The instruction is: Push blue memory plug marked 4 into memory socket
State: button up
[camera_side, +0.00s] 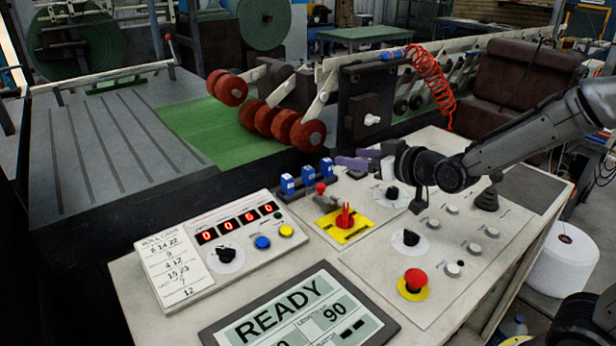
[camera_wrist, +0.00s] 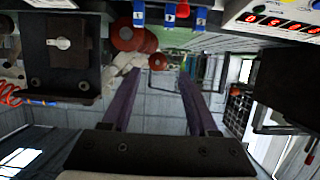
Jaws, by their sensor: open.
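Three blue plugs with white labels stand in a row in a black rack on the console: the left plug (camera_side: 287,184), the middle plug (camera_side: 308,175) and the right plug (camera_side: 327,167). They also show at the top of the wrist view, the middle plug (camera_wrist: 169,16) among them. The label marks are too small to read surely, so I cannot tell which is 4. My gripper (camera_side: 352,158) is just right of the rack, its purple fingers pointing left. In the wrist view my gripper (camera_wrist: 160,74) is open with nothing between its fingers. I cannot pick out the memory socket.
A counter box (camera_side: 232,238) with a red display sits left front of the rack. A red switch on a yellow plate (camera_side: 345,222), knobs and a red stop button (camera_side: 414,280) stand on the console. A READY screen (camera_side: 300,318) is at the front. Red rollers (camera_side: 285,125) lie behind.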

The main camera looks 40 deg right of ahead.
notch_tip(320, 180, down, 4)
jog(key=g, duration=0.1)
send_near(312, 171)
jog(key=x, duration=0.3)
jog(key=shift+w+d+f, duration=0.1)
jog(key=shift+w+d, duration=0.2)
jog(key=shift+d, duration=0.05)
jog(key=shift+a+x, duration=0.2)
jog(key=shift+x, duration=1.4)
jog(key=shift+a+x, duration=0.2)
jog(key=shift+x, duration=1.35)
grip_shut()
